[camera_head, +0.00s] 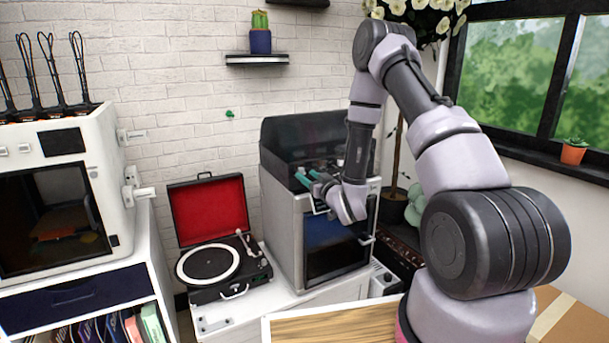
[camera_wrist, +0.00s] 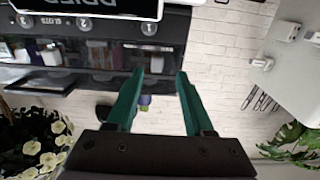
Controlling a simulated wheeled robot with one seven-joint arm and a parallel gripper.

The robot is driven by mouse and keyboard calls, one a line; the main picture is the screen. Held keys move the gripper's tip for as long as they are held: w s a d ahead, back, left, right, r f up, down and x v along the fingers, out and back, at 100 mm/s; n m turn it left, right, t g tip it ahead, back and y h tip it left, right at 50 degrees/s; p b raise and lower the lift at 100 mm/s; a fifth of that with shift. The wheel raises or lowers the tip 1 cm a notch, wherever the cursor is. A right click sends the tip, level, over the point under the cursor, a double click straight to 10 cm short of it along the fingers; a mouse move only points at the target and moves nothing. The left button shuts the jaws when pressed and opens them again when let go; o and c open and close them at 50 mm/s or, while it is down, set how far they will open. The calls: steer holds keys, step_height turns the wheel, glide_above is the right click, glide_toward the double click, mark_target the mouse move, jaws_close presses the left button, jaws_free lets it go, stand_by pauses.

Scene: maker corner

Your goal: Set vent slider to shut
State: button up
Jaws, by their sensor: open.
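I cannot tell for certain which part is the vent slider. The white machine (camera_head: 107,165) at the left has a white plate with a small tab (camera_head: 132,136) and a white lever-like part (camera_head: 145,191) on its right side. Similar white fittings show on a pale casing in the wrist view, such as this one (camera_wrist: 262,64). My gripper (camera_head: 310,181) is open, its teal fingers apart and empty, in front of the grey cabinet's upper edge, well right of the white machine.
The grey cabinet (camera_head: 284,233) with a dark lidded box (camera_head: 290,137) stands behind my gripper. An open red-lined record player (camera_head: 210,215) sits between it and the white machine. A wall shelf (camera_head: 257,59) holds a potted cactus (camera_head: 260,40). Open air lies above the record player.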

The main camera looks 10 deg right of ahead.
steer(key=v, duration=0.7)
steer(key=shift+s, duration=0.25)
steer(key=shift+r, duration=0.1)
steer(key=d+r+m+g+h, duration=0.2)
steer(key=d+r+h, duration=0.15)
steer(key=r, duration=0.55)
steer(key=d+r+m+g+h, duration=0.2)
steer(key=d+r+m, duration=0.15)
steer(key=r, duration=0.55)
steer(key=s+a+r+m+g+y, duration=0.1)
steer(key=s+r+g, duration=0.2)
steer(key=s, duration=1.1)
steer(key=s+a+r+m+g+y, duration=0.1)
steer(key=s+r+g, duration=0.2)
steer(key=s+r, duration=0.5)
steer(key=s, duration=0.6)
